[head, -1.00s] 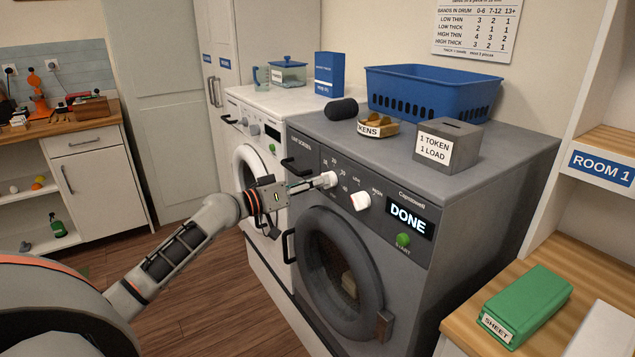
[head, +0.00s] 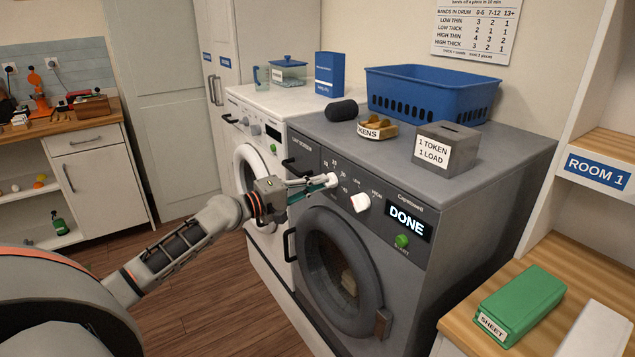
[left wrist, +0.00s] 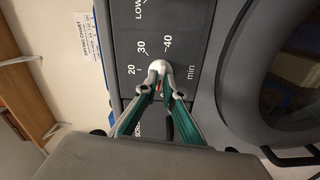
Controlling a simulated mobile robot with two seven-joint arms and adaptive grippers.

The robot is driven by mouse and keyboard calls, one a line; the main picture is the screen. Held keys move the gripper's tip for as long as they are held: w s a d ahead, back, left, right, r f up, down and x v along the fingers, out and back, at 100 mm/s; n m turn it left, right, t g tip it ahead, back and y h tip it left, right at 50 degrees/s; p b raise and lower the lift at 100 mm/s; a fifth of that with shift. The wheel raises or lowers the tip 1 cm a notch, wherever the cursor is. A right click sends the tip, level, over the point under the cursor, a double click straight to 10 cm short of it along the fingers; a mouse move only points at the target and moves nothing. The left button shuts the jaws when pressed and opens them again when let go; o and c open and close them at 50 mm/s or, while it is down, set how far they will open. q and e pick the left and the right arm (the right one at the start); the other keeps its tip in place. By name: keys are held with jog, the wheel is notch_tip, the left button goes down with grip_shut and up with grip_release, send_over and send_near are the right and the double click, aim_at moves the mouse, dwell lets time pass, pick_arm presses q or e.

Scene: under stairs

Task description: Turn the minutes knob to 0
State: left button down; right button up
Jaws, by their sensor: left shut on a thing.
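The minutes knob (head: 332,180) is a small white knob on the grey dryer's front panel (head: 330,165). My left gripper (head: 326,181) comes from the left and is shut on this knob. In the left wrist view the fingertips close around the white minutes knob (left wrist: 158,66), with the marks 20, 30, 40 and "min" around it. The fingers hide part of the dial, so I cannot read the knob's setting. A second white knob (head: 360,202), for heat, sits to its right, clear of the gripper. My right gripper is out of view.
The dryer's display (head: 407,221) reads DONE above a green start button (head: 402,241). The round door (head: 340,262) is below the knobs. A token box (head: 447,148), token tray (head: 376,131) and blue basket (head: 432,92) stand on top. A white washer (head: 250,140) adjoins on the left.

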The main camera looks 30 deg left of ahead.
pick_arm(q)
jog(key=shift+n+p, duration=0.5)
jog(key=shift+n, duration=1.3)
jog(key=c, duration=2.2)
grip_release()
jog(key=shift+f, duration=0.1)
jog(key=shift+o, duration=0.2)
jog(key=v, duration=1.2)
